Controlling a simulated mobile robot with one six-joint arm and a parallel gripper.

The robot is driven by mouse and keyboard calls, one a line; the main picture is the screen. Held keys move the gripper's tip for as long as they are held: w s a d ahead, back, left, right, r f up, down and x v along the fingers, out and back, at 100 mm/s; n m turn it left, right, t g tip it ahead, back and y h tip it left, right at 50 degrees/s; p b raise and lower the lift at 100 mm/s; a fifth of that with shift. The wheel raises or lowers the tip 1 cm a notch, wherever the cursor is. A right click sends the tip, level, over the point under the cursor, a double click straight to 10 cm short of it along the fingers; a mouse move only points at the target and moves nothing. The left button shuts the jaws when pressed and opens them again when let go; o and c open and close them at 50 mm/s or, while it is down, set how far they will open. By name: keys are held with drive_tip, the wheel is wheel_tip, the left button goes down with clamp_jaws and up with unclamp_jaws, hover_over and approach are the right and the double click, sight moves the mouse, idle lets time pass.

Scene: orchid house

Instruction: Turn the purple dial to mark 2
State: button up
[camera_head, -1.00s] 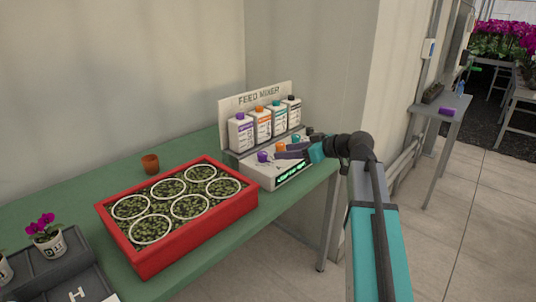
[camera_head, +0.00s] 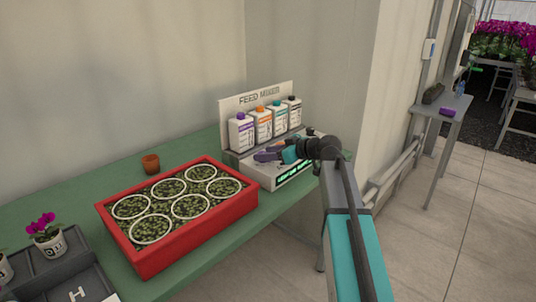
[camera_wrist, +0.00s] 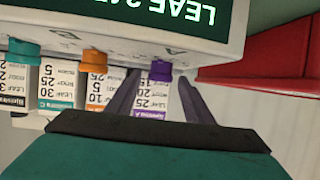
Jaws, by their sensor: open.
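The purple dial (camera_wrist: 160,70) is on the front panel of the feed mixer (camera_head: 258,177), at the left end of its row in the head view. My gripper (camera_wrist: 159,74) is open, with one finger on each side of the purple dial in the wrist view. I cannot tell whether the fingers touch it. In the head view my gripper (camera_head: 262,156) reaches the panel from the right and largely covers the dial. The dial's pointer and marks are not readable. The green display (camera_wrist: 160,12) shows "LEAF 2" and further characters cut off.
An orange dial (camera_wrist: 95,60) and a teal dial (camera_wrist: 22,48) sit beside the purple one. Capped bottles, including a purple-capped one (camera_head: 240,133), stand behind the panel. A red planter tray (camera_head: 200,233) lies close on the left, with a small clay pot (camera_head: 151,164) behind it.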

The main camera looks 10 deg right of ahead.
drive_tip(key=c, duration=1)
drive_tip(key=shift+s+m+h, duration=0.15)
drive_tip(key=shift+m+h, duration=0.15)
drive_tip(key=shift+h, duration=0.2)
drive_tip(key=shift+a+t, duration=0.1)
drive_tip(key=shift+t, duration=0.2)
drive_tip(key=shift+s+a+m+t+h+p, duration=0.1)
drive_tip(key=shift+m+t+h+p, duration=0.2)
drive_tip(key=shift+m+h, duration=0.3)
drive_tip(key=shift+s+a+m+t+h+p, duration=0.15)
drive_tip(key=shift+m+t+h, duration=0.15)
drive_tip(key=shift+m+h, duration=0.3)
drive_tip(key=m+h+p, duration=0.2)
drive_tip(key=shift+a+r+t+p, duration=0.1)
drive_tip(key=shift+r+t+p, duration=0.05)
drive_tip(key=shift+t+p, duration=0.25)
drive_tip(key=shift+w+f+m+h+p, duration=0.1)
drive_tip(key=shift+f+m+h+p, duration=0.1)
drive_tip(key=shift+m+h+p, duration=0.55)
